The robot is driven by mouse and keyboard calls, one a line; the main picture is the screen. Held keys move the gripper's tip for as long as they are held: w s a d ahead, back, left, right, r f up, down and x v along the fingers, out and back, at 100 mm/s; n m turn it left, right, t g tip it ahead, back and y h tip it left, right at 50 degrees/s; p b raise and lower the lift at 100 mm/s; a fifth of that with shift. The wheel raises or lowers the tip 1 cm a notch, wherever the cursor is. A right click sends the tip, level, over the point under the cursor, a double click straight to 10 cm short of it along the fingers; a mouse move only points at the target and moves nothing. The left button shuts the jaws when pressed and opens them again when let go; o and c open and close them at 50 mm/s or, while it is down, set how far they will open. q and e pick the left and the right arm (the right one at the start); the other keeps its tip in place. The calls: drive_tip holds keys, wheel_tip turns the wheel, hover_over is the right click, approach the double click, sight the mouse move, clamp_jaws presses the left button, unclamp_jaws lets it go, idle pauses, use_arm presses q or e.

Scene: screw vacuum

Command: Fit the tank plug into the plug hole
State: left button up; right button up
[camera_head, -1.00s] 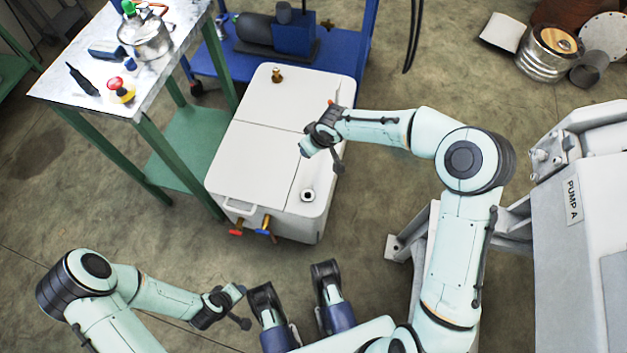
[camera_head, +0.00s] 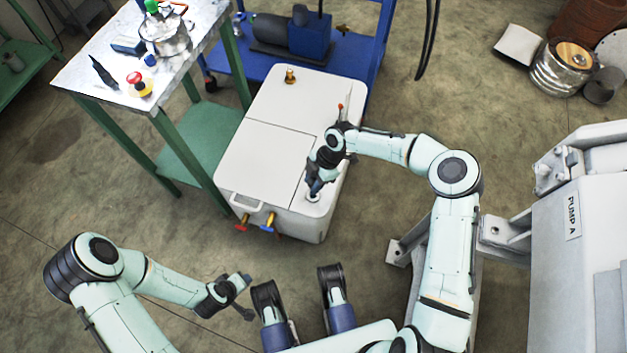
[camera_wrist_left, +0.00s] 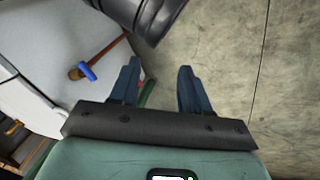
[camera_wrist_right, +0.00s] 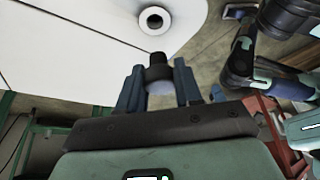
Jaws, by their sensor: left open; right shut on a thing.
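The white tank (camera_head: 265,150) stands on the floor in front of me. The plug hole (camera_head: 313,198) is a pale ring near the tank's front right corner; in the right wrist view the hole (camera_wrist_right: 155,20) shows dark and open. My right gripper (camera_head: 314,188) points down just over the hole. It is shut on the tank plug (camera_wrist_right: 157,60), which has a dark end and a paler body between the fingers. In the right wrist view the plug is apart from the hole. My left gripper (camera_wrist_left: 157,72) is open and empty, off the tank's front.
A brass fitting (camera_head: 290,76) sits on the tank's far end. A metal-topped table (camera_head: 120,75) with several items stands left. The pump (camera_head: 575,225) stands right.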

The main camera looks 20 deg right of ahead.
sight(308, 199)
drive_tip(key=shift+f+b, duration=0.7)
drive_tip(key=shift+f, duration=0.2)
wheel_tip(308, 199, down, 3)
drive_tip(key=shift+r+b, duration=0.1)
drive_tip(key=shift+b, duration=0.8)
use_arm(q)
drive_tip(key=s+a+f+g, duration=0.1)
drive_tip(key=s+f, duration=0.3)
drive_tip(key=f, duration=0.2)
drive_tip(key=shift+s+a+n+g+b, duration=0.2)
drive_tip(key=shift+a+n+g+b, duration=0.1)
drive_tip(key=shift+a+g+b, duration=0.1)
use_arm(e)
drive_tip(key=shift+f, duration=0.55)
use_arm(q)
drive_tip(key=shift+f, duration=0.1)
drive_tip(key=shift+f, duration=0.3)
drive_tip(key=shift+w+f+b, duration=0.15)
drive_tip(key=shift+f+b, duration=0.4)
drive_tip(key=shift+b, duration=0.35)
use_arm(e)
drive_tip(key=shift+f, duration=0.85)
use_arm(q)
drive_tip(key=shift+r, duration=0.1)
use_arm(e)
drive_tip(key=shift+r, duration=0.2)
